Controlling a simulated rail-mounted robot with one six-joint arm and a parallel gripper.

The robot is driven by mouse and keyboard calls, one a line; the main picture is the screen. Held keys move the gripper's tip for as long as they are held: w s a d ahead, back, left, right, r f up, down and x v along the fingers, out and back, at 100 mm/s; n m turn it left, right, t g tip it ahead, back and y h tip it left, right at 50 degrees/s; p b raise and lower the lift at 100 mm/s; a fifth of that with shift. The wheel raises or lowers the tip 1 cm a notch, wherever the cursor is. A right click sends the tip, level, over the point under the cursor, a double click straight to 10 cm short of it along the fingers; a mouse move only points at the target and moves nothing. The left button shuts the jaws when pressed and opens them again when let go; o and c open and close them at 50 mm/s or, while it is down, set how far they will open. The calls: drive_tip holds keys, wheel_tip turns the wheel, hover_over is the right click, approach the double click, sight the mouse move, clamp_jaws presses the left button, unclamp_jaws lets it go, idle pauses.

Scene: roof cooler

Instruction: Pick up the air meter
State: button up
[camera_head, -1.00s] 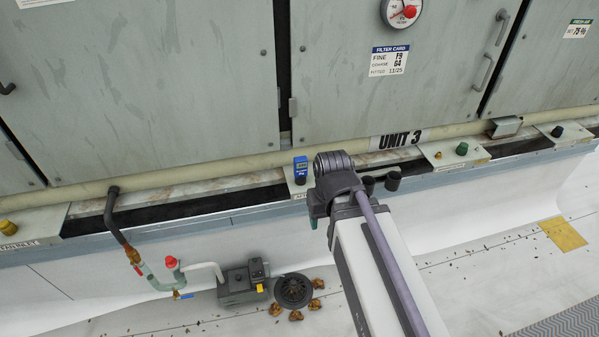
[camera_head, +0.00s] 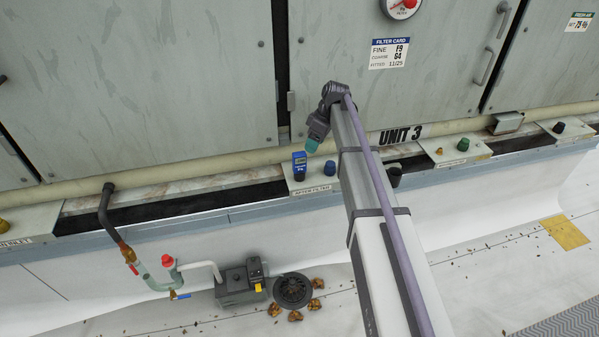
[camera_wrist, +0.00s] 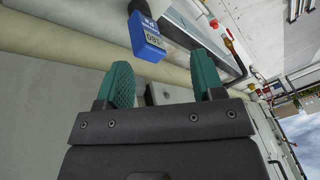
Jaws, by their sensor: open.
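The air meter (camera_head: 300,164) is a small blue handheld device with a display. It stands on the ledge plate labelled "AFTER FILTER" below the cabinets, left of a blue knob. In the wrist view the air meter (camera_wrist: 147,38) shows its blue body and display beyond and above the fingertips. My gripper (camera_head: 311,145) is just above and to the right of the meter in the head view. Its two teal fingers (camera_wrist: 166,82) are apart with nothing between them, and they do not appear to touch the meter.
Cabinet doors (camera_head: 350,60) rise right behind the ledge, with a beige pipe (camera_head: 200,163) along their foot. A blue knob (camera_head: 330,168) sits close to the meter's right. A green knob (camera_head: 463,144) is on another plate farther right. A pump (camera_head: 241,284) stands on the floor.

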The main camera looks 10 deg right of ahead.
sight(300, 153)
drive_tip(key=w+a+f+n+b, duration=0.1)
drive_tip(key=n, duration=0.1)
drive_tip(key=w+a+f+n+b, duration=0.1)
drive_tip(key=f+n+b, duration=0.1)
drive_tip(key=n, duration=0.1)
drive_tip(key=w+f+n+y+b, duration=0.1)
drive_tip(key=n+b, duration=0.1)
drive_tip(key=shift+w+a+f+n, duration=0.2)
drive_tip(key=shift+a+f+n, duration=0.05)
drive_tip(key=shift+a+n, duration=0.15)
drive_tip(key=shift+a+f, duration=0.25)
drive_tip(key=shift+r, duration=0.15)
drive_tip(key=b+x, duration=0.5)
drive_tip(key=shift+w+d+f, duration=0.15)
drive_tip(key=shift+d+f, duration=0.05)
drive_tip(key=shift+f, duration=0.05)
drive_tip(key=shift+a+r, duration=0.1)
drive_tip(key=shift+r, duration=0.15)
drive_tip(key=shift+c, duration=0.2)
clamp_jaws()
